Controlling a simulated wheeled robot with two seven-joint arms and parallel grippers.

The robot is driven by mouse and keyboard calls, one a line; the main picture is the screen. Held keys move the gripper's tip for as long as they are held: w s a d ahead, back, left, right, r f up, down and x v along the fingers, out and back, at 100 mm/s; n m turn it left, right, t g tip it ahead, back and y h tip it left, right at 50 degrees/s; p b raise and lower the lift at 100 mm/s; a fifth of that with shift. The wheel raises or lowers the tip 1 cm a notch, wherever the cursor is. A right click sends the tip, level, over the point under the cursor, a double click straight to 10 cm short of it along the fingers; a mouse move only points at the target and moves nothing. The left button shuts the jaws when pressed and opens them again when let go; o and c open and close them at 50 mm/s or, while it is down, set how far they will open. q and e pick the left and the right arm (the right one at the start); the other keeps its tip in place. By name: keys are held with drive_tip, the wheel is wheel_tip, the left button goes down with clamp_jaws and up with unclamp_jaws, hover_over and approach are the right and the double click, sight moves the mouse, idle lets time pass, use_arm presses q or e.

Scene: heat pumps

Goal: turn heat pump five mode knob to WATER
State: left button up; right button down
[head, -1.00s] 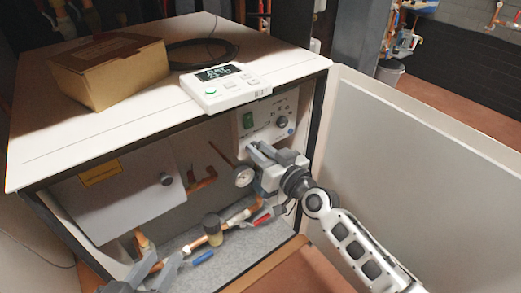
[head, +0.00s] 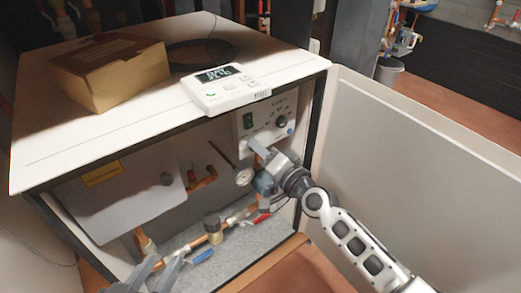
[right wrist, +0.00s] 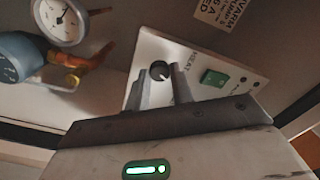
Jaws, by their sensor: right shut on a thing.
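The white control panel (head: 262,128) is inside the open heat pump cabinet, with a green switch (head: 248,120) and a dark round knob (head: 281,122). In the right wrist view the panel shows at an angle, with the black mode knob (right wrist: 160,70) left of the green switch (right wrist: 213,78). My right gripper (right wrist: 160,78) has a finger on each side of this knob and is shut on it. In the head view my right gripper (head: 262,150) covers the panel's lower part. The knob's setting is too small to read. My left gripper (head: 163,266) is open and empty at the bottom left.
The open white door (head: 410,160) stands right of my right arm. A pressure gauge (head: 243,176), copper pipes (head: 205,183) and a red-handled valve (head: 262,217) are close by. A cardboard box (head: 110,70) and a white controller (head: 225,88) are on top.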

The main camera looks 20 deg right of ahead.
drive_tip(key=shift+m, duration=0.5)
use_arm(q)
drive_tip(key=shift+w, duration=0.1)
use_arm(e)
drive_tip(key=c, duration=1.2)
unclamp_jaws()
use_arm(q)
drive_tip(key=shift+a, duration=0.1)
use_arm(e)
drive_tip(key=v, duration=1.6)
